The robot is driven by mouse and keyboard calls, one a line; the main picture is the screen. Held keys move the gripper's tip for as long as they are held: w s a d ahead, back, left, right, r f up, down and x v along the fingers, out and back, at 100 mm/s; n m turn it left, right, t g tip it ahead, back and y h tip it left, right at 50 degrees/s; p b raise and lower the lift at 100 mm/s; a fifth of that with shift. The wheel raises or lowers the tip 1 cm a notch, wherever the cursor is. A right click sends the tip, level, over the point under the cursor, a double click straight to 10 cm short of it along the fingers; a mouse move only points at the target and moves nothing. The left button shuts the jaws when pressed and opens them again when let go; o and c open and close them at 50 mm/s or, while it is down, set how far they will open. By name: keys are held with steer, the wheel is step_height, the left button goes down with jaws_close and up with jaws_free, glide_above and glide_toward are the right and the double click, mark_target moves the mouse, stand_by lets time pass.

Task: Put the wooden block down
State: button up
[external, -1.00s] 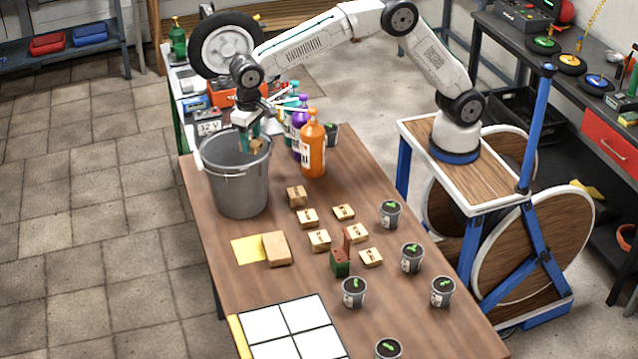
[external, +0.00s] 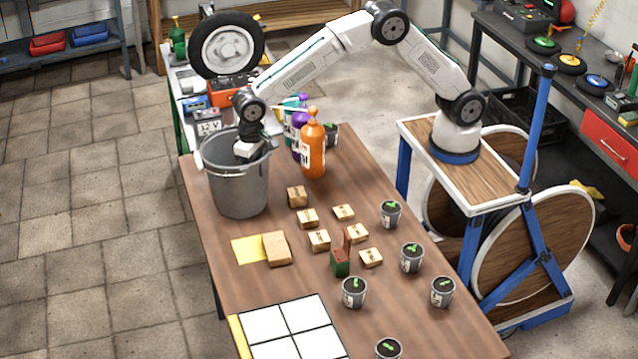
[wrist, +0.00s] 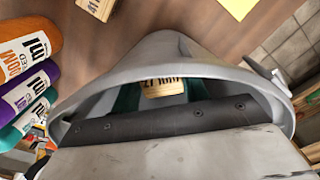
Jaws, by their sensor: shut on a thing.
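The wooden block (wrist: 163,80) shows in the wrist view as a small pale piece with dark print. It is held between the green fingers of my gripper (wrist: 160,92), which is shut on it. My gripper is down inside the grey bucket (external: 240,190), below the rim. In the external view the bucket's near wall hides the fingers and the block. I cannot tell whether the block touches the bucket's bottom.
Orange (external: 313,150) and purple bottles stand right of the bucket. Several wooden blocks (external: 308,218) and small plant pots (external: 391,213) stand on the table (external: 225,280). A larger block (external: 277,249) overlaps a yellow sheet (external: 245,250). A white grid (external: 290,330) lies at the front.

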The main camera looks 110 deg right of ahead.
steer(key=shift+f, duration=0.1)
steer(key=shift+f, duration=0.4)
steer(key=shift+f, duration=0.1)
steer(key=o, duration=1)
steer(key=shift+s, duration=0.1)
steer(key=shift+c, duration=0.2)
steer(key=shift+f, duration=0.15)
